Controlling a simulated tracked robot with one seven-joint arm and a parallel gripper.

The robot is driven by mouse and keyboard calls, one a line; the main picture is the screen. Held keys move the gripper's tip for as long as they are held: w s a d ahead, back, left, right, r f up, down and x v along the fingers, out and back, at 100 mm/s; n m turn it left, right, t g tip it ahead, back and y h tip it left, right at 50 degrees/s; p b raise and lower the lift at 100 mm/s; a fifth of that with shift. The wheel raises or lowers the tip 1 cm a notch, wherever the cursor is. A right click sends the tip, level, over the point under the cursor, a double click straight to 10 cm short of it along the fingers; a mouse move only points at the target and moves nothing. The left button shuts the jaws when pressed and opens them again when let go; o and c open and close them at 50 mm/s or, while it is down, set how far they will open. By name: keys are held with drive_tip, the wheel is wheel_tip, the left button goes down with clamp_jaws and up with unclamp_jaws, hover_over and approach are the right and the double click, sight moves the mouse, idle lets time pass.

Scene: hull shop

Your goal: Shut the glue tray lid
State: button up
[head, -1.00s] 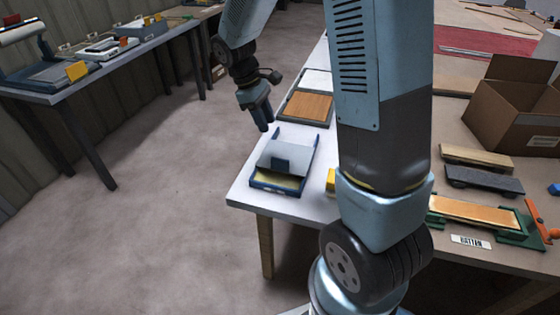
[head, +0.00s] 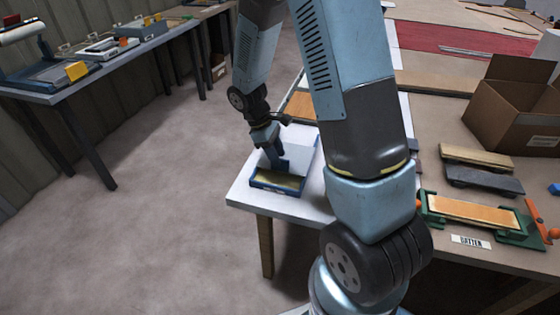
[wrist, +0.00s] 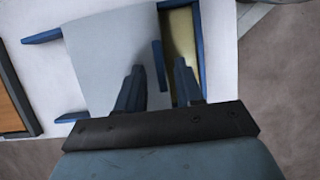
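The glue tray (head: 276,189) is a blue frame on the near left corner of the white table. My gripper (wrist: 158,88) is open, with one finger on each side of the tab in that view. I cannot tell whether either finger touches it. In the head view my gripper (head: 277,160) is over the lid and hides part of it and the tab.
A wooden panel (head: 302,106) lies behind the tray. At right are an orange-topped board in a green holder (head: 472,211), a "BATTEN" label (head: 470,241), a dark block (head: 484,180) and an open cardboard box (head: 510,112). Floor is clear left of the table.

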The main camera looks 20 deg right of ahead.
drive_tip(key=shift+x, duration=1.55)
drive_tip(key=shift+c, duration=0.3)
clamp_jaws()
